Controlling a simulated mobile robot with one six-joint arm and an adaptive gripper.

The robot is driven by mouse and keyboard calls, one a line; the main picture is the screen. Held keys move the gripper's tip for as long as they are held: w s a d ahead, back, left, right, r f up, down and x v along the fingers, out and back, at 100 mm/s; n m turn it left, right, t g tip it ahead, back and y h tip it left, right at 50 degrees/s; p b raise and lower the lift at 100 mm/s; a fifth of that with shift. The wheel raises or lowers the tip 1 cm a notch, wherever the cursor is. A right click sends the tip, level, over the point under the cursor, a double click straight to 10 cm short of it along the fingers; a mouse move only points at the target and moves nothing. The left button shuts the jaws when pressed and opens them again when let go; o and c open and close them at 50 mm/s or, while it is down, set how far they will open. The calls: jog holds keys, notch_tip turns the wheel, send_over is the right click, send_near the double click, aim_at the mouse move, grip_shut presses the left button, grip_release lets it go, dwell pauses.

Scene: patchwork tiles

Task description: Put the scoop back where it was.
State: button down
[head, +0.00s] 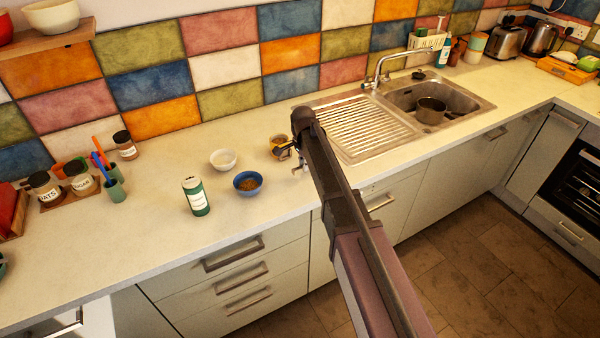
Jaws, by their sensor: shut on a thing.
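My gripper (295,157) is over the counter left of the sink, at the end of my dark arm, which hides much of it. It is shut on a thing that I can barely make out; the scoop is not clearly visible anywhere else. A small orange-yellow container (277,143) stands just left of and behind the gripper, partly covered by it. I cannot tell whether they touch. A blue bowl (247,190) with brown contents sits to the left and nearer. A pale bowl (223,159) is behind it.
A green bottle with a white label (196,196) stands left of the blue bowl. Dark-lidded jars (80,178), a dark-lidded jar (125,145) and a green utensil pot (114,190) stand farther left. A ridged drainer (365,128) and sink with a pot (430,110) lie right. The front counter is clear.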

aim_at(303, 178)
jog(key=shift+f+b, duration=1.65)
jog(key=shift+f, duration=0.15)
jog(key=shift+f, duration=0.2)
jog(key=c, duration=0.7)
grip_release()
jog(key=shift+r, duration=0.1)
jog(key=shift+r, duration=0.15)
notch_tip(303, 178, up, 12)
jog(key=p, duration=1.2)
jog(key=shift+a, duration=0.1)
